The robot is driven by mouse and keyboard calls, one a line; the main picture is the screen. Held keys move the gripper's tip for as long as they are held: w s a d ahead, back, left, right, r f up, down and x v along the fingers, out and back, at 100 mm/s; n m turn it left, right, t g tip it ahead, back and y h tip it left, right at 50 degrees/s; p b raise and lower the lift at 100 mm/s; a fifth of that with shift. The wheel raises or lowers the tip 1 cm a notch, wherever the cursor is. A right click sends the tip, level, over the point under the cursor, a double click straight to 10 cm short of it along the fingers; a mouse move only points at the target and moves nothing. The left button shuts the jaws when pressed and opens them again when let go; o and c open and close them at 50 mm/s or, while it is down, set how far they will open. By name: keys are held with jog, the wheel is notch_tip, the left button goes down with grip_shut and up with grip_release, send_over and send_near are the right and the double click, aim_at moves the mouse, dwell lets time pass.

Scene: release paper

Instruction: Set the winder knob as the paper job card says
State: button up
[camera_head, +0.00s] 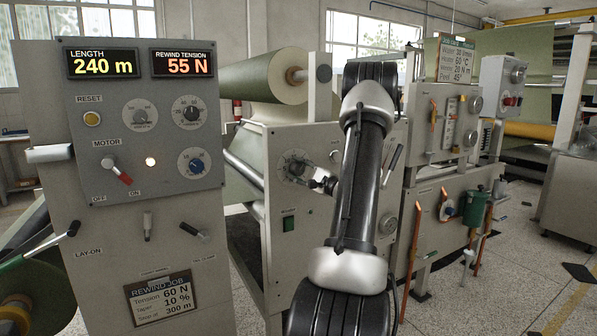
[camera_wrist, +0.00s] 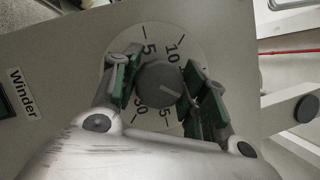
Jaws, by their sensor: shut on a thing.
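The winder knob (camera_wrist: 160,84) is a dark grey round knob in the middle of a pale numbered dial (camera_wrist: 148,35), with a "Winder" label (camera_wrist: 22,92) beside it. My gripper (camera_wrist: 161,88) is shut on the knob, one green-padded finger on each side. The knob's white line points right and slightly down in the wrist view; the numbers there are hidden behind the finger. 5, 10, 25 and 30 show. In the head view my gripper (camera_head: 322,183) is at the dial (camera_head: 290,160). A job card (camera_head: 456,60) stands at upper right; its small text seems to include 60 °C, 20 N m and 45°.
A grey panel (camera_head: 142,115) with displays, dials and a motor switch stands at left, with a rewind job card (camera_head: 160,298) below. A green switch (camera_head: 289,223) sits below the winder dial. A paper roll (camera_head: 262,80) is above. Levers and orange-handled tools are right of my arm.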

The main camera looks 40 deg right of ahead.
jog(key=shift+f+m, duration=0.1)
jog(key=shift+m, duration=0.5)
jog(key=o, duration=1)
jog(key=v, duration=1.2)
jog(key=shift+f, duration=0.15)
